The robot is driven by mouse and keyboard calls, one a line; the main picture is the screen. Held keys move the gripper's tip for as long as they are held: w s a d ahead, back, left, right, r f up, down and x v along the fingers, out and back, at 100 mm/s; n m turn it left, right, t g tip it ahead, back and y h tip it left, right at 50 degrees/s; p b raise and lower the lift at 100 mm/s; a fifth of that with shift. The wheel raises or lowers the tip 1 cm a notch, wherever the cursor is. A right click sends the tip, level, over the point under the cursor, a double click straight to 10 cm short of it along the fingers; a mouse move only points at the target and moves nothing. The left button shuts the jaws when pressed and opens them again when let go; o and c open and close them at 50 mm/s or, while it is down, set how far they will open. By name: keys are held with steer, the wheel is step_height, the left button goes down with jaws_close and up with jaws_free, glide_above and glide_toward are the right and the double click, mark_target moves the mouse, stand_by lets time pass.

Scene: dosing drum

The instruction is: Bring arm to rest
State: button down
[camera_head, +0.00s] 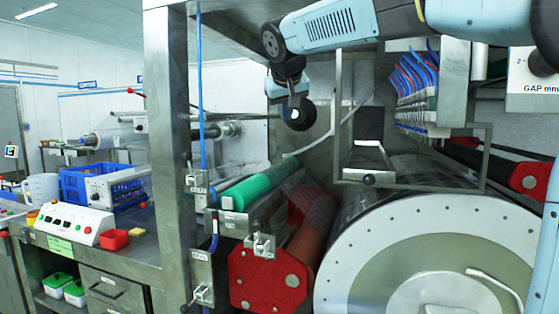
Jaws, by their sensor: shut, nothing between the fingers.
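My arm (335,24) reaches in from the upper right, its light blue link running left to a black joint. From there a short wrist section (287,86) hangs down and ends in a dark round part (298,115). I cannot make out any gripper fingers; they are hidden behind the wrist or out of sight. The wrist hangs in front of the machine's back panel, above and to the right of the green roller (258,184). Nothing is seen held at the wrist.
A large drum (375,245) fills the lower right, with a red-ended roller (268,280) beside it. Blue hoses (416,70) hang at the upper right. A steel post (170,130) stands left of the arm. A bench with a blue crate (75,184) and a control box (73,224) is further left.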

steer(key=s+d+f+m+g, duration=0.1)
steer(key=s+d+f+g, duration=0.1)
steer(key=s+d+f, duration=1)
steer(key=s+d+f+m+g, duration=0.1)
steer(key=s+d+f, duration=0.2)
steer(key=s+f, duration=0.3)
steer(key=s+d+f+m, duration=0.1)
steer(key=s+d+f, duration=0.3)
steer(key=s+f, duration=0.3)
steer(key=s, duration=0.5)
steer(key=shift+d+f+g, duration=0.25)
steer(key=shift+d+g, duration=0.05)
steer(key=shift+g, duration=0.1)
steer(key=shift+s, duration=0.1)
